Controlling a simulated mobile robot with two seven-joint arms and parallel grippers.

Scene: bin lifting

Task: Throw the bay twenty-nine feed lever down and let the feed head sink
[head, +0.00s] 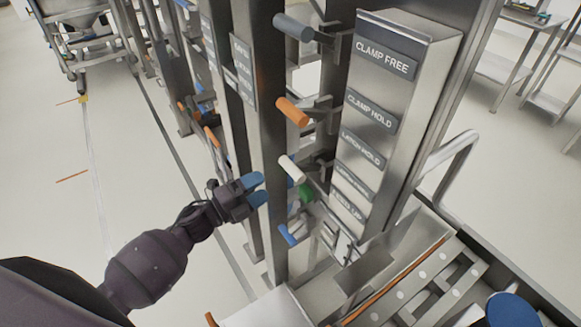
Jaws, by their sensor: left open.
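A steel station carries a column of levers with coloured grips: grey (293,27), orange (291,111), white (291,168), green (306,191) and blue (288,236). A row of plates runs beside them; the lowest plate (348,206) seems to read "FEED UP", the top one "CLAMP FREE". I cannot tell for sure which lever is the feed lever, and no bay number is readable. My left gripper (257,189), with blue fingertips, is open and empty, left of the white and blue grips and apart from them in the picture. The feed head is not identifiable. My right gripper is not in view.
A steel post (262,130) stands just behind my left gripper. A roller conveyor (440,285) and a bent tube rail (455,165) lie at lower right. A blue rounded thing (510,310) is at the bottom right edge. Clear floor (110,190) is at left.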

